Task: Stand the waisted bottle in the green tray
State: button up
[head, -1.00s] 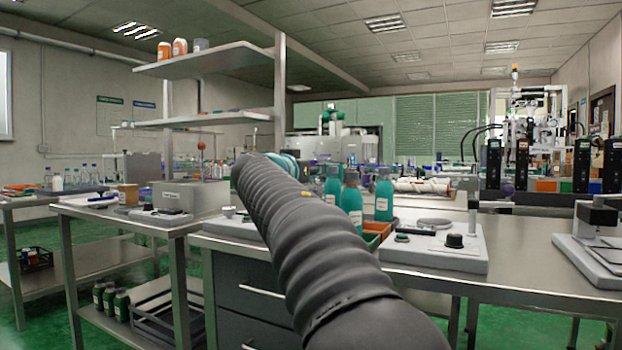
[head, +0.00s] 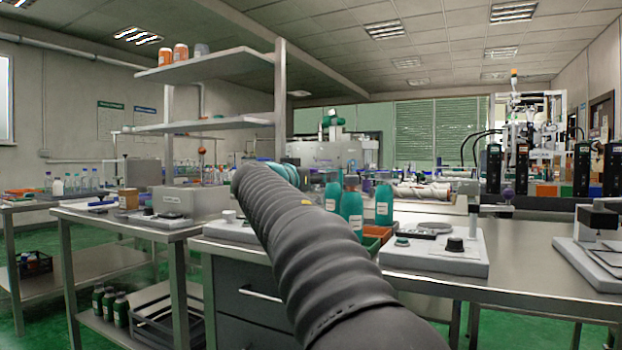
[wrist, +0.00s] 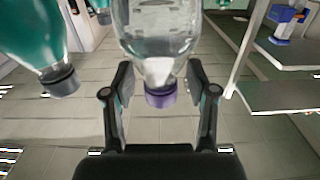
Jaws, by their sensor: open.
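In the wrist view, which looks upside down, a clear bottle with a purple cap (wrist: 160,45) stands between the fingers of my gripper (wrist: 160,78). The gripper is open, with a gap visible on both sides of the cap. I cannot tell for sure that this is the waisted bottle; its far end is cut off by the frame. In the head view my arm hides the gripper and this bottle. A green tray (head: 371,242) shows only as a small strip beside my arm, near the teal bottles.
Teal bottles (head: 352,210) stand close by on the bench; one teal bottle (wrist: 35,45) is beside my gripper in the wrist view. An orange tray (head: 380,231) adjoins the green one. A white device (head: 437,250) sits to the right. Shelves (head: 205,65) rise at left.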

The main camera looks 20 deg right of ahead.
jog(key=b+v, duration=0.2)
jog(key=v, duration=1)
jog(key=shift+s+r, duration=0.1)
jog(key=s+a+f+n+g+y, duration=0.1)
jog(key=s+a+f+n+y, duration=0.2)
jog(key=s+f, duration=0.7)
jog(key=s+a+f+n+g+y, duration=0.2)
jog(key=s+f+y, duration=0.4)
jog(key=s+f, duration=0.5)
jog(key=s+a+f+n+g+y, duration=0.2)
jog(key=s+f, duration=0.8)
jog(key=f, duration=1.1)
jog(key=a+n+y, duration=0.2)
jog(key=n+y, duration=0.1)
jog(key=shift+s+f, duration=0.2)
jog(key=shift+f, duration=0.05)
notch_tip(320, 180, up, 7)
jog(key=p, duration=0.6)
jog(key=shift+f, duration=0.15)
